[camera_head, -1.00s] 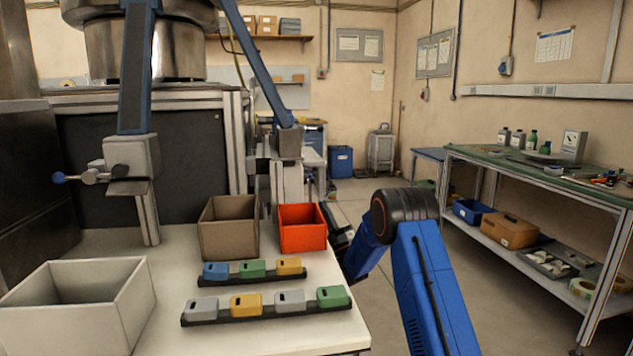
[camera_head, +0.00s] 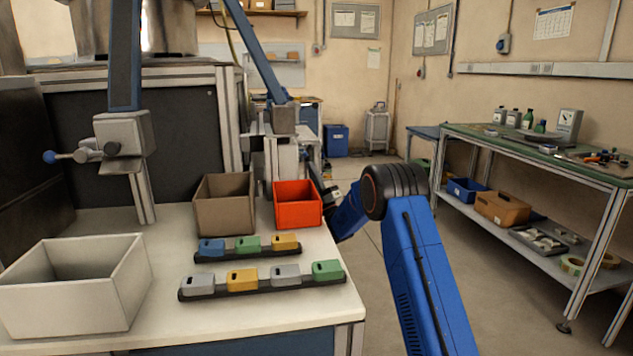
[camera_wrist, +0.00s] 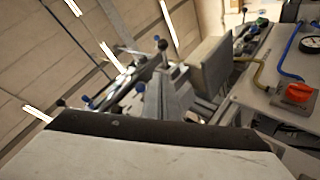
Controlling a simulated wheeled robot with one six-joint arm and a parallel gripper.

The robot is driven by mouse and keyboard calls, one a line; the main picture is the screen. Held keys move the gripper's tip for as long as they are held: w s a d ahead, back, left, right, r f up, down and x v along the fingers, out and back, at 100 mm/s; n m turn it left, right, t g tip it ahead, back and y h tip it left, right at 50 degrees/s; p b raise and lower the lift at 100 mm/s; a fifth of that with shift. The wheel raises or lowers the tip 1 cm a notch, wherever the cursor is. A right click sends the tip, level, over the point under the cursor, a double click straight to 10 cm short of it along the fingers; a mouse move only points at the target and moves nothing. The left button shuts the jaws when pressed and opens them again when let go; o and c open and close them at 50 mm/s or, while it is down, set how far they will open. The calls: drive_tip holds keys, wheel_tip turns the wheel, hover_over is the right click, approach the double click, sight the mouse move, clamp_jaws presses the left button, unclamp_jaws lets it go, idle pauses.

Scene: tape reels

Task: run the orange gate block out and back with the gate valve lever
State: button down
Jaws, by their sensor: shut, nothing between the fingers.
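My gripper (camera_head: 319,188) is beyond the red-orange bin's right side, at the end of my blue arm; it is small, dark and partly hidden. Its jaws are shut with nothing seen held. In the wrist view, a small orange piece (camera_wrist: 299,91) sits on a white panel at the right; I cannot tell whether it is the gate block. A lever with a dark ball (camera_wrist: 161,46) stands upright near the middle of that view, apart from the foreground. A lever with a blue ball (camera_head: 50,157) is on a grey fixture at left in the head view. Which lever works the gate valve is unclear.
The white table holds a white bin (camera_head: 125,295), a brown bin (camera_head: 222,215), a red-orange bin (camera_head: 297,212) and two racks of coloured blocks (camera_head: 262,284). A green-topped bench (camera_head: 480,133) stands at right. The floor between is open. A gauge (camera_wrist: 309,44) shows on the panel.

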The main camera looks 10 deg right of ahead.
sight(304, 145)
drive_tip(key=w+r, duration=0.3)
drive_tip(key=w, duration=0.1)
drive_tip(key=shift+w+d+r, duration=0.35)
drive_tip(key=shift+r, duration=0.05)
drive_tip(key=shift+d+r+n+y, duration=0.1)
drive_tip(key=shift+n+y, duration=0.2)
drive_tip(key=shift+y, duration=0.1)
